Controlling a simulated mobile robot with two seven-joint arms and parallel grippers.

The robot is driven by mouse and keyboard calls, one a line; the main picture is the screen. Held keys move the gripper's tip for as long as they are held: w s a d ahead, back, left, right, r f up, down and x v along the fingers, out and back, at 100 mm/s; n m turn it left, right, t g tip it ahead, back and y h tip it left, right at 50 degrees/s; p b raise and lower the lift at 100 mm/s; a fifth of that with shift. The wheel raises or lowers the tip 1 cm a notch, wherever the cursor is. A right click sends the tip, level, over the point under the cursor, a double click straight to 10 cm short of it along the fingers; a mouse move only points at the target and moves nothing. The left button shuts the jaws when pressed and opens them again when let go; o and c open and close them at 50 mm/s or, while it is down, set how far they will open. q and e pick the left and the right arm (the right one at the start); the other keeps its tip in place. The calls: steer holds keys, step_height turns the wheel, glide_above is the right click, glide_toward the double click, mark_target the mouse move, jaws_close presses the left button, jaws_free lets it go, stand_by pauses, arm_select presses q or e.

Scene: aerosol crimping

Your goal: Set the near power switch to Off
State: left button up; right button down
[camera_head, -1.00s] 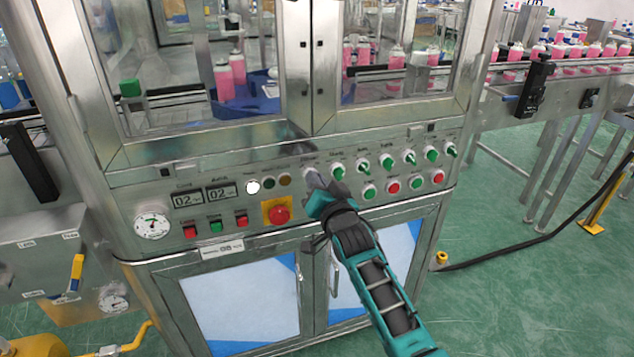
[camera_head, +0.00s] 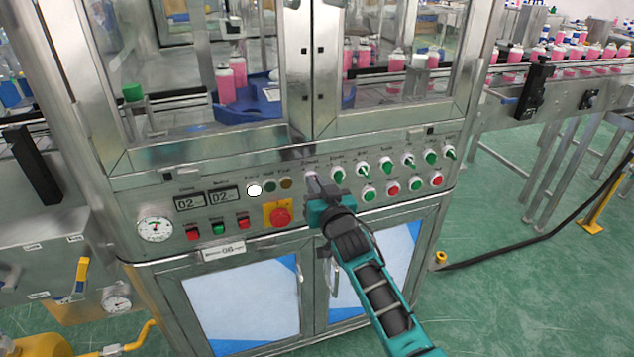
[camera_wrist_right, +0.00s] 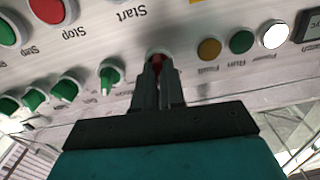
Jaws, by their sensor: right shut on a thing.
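The machine's control panel (camera_head: 185,222) carries a row of rotary switches along its upper right part. The near power switch, at the left end of that row, shows as a red knob (camera_wrist_right: 157,59) between my fingertips in the right wrist view. My right gripper (camera_head: 315,182) is shut on this knob, with its fingers (camera_wrist_right: 157,78) pointing at the panel. The fingers hide most of the knob, so its exact setting cannot be read. The other rotary switches, such as the green one beside it (camera_head: 338,174), stand to the right. My left gripper is not in view.
A red emergency button on a yellow plate (camera_head: 280,215) sits just left of my right gripper. Round green and red push buttons (camera_head: 393,188) lie to its right. Indicator lamps (camera_head: 255,190) include a lit white one. Glass doors stand above and cabinet doors below.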

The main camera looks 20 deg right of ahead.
steer(key=n, duration=0.6)
steer(key=shift+a+n, duration=0.15)
steer(key=shift+n, duration=0.25)
stand_by(0.4)
steer(key=c, duration=1.2)
jaws_free()
